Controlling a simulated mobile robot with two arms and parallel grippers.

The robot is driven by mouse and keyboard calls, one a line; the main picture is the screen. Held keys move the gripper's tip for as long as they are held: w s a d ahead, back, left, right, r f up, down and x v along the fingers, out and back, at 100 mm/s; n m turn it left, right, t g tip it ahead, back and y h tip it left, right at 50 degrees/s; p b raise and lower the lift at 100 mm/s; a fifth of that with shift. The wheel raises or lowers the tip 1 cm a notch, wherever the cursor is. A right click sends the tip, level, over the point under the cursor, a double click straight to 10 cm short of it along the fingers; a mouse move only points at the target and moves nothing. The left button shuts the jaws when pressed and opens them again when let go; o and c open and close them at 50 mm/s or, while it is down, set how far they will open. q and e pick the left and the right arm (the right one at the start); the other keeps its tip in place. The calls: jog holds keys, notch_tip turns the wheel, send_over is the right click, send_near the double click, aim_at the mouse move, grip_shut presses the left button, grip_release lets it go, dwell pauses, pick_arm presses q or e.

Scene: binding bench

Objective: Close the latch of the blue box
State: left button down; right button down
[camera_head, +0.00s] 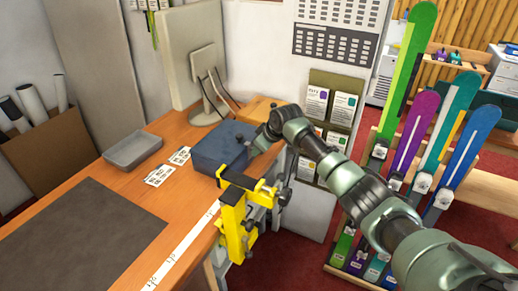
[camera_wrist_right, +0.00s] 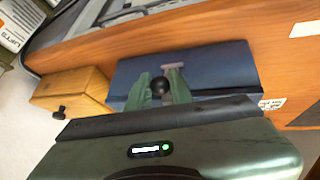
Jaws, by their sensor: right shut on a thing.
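The blue box (camera_head: 213,150) stands on the wooden bench near its right edge, and its lid looks down. It fills the middle of the right wrist view (camera_wrist_right: 225,70). My right gripper (camera_wrist_right: 160,88) is at the box's near side in that view, its two green fingers closed around a dark round knob (camera_wrist_right: 160,85). A small grey metal piece (camera_wrist_right: 174,67) of the latch shows just beyond the knob. In the head view my right gripper (camera_head: 252,150) reaches the box's right side, and the knob is mostly hidden there. My left gripper is not in view.
A yellow and black clamp (camera_head: 233,222) stands at the bench edge in front of the box. A wooden box (camera_wrist_right: 72,92) with a dark knob is beside the blue box. A grey tray (camera_head: 133,148), cards (camera_head: 161,175) and a monitor (camera_head: 192,55) are on the bench. The dark mat (camera_head: 82,235) is clear.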

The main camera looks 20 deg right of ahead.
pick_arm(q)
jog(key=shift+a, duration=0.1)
pick_arm(e)
jog(key=c, duration=1.3)
grip_release()
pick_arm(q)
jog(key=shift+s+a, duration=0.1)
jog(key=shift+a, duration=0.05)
pick_arm(e)
jog(key=shift+o, duration=0.2)
jog(key=shift+w+f, duration=0.1)
jog(key=shift+s+r, duration=0.3)
jog(key=shift+r, duration=0.2)
pick_arm(q)
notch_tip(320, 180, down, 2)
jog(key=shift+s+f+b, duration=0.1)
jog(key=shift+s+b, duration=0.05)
jog(key=shift+b, duration=0.85)
pick_arm(e)
jog(key=v, duration=0.6)
jog(key=shift+s+r, duration=0.2)
jog(key=shift+r, duration=0.05)
